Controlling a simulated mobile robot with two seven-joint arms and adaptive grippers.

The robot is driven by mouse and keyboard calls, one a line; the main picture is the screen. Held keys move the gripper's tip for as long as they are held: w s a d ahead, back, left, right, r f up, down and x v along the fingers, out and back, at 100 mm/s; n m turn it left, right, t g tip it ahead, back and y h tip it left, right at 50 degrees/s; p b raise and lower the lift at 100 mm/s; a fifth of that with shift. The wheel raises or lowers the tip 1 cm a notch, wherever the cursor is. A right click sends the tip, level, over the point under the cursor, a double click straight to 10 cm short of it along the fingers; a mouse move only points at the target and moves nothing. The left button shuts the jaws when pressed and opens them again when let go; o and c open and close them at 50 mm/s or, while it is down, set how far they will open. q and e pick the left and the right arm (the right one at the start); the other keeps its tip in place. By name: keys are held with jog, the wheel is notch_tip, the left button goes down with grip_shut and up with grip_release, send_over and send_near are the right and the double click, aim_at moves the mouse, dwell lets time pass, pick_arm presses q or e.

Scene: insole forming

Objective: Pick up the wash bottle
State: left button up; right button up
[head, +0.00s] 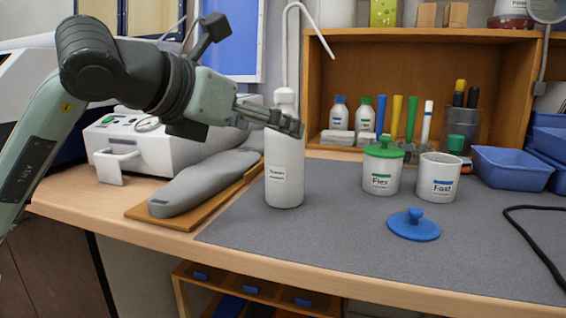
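The wash bottle (285,170) is white with a small label and a thin tube that bends over at the top. It stands upright on the grey mat (330,225), near the mat's left side. My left gripper (288,123) comes in from the left, and its fingers lie across the bottle's shoulder, just below the neck. The fingers overlap the bottle in this view. I cannot tell whether they touch it or how far apart they are. My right gripper is not in view.
A grey insole form (205,183) on a wooden board lies left of the bottle. The Flex jar (381,175), the Fast jar (438,180) and a loose blue lid (414,226) are to the right. A wooden shelf (430,60) stands behind. The mat's front middle is clear.

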pick_arm(q)
jog(key=x, duration=0.5)
jog(key=shift+w+d+f+p, duration=0.1)
jog(key=shift+d+f+p, duration=0.1)
jog(key=shift+f+p, duration=0.15)
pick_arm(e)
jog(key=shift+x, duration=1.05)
pick_arm(q)
jog(key=shift+c, duration=0.3)
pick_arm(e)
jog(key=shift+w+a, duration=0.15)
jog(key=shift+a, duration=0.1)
pick_arm(q)
jog(key=shift+r, duration=0.1)
jog(key=c, duration=1.7)
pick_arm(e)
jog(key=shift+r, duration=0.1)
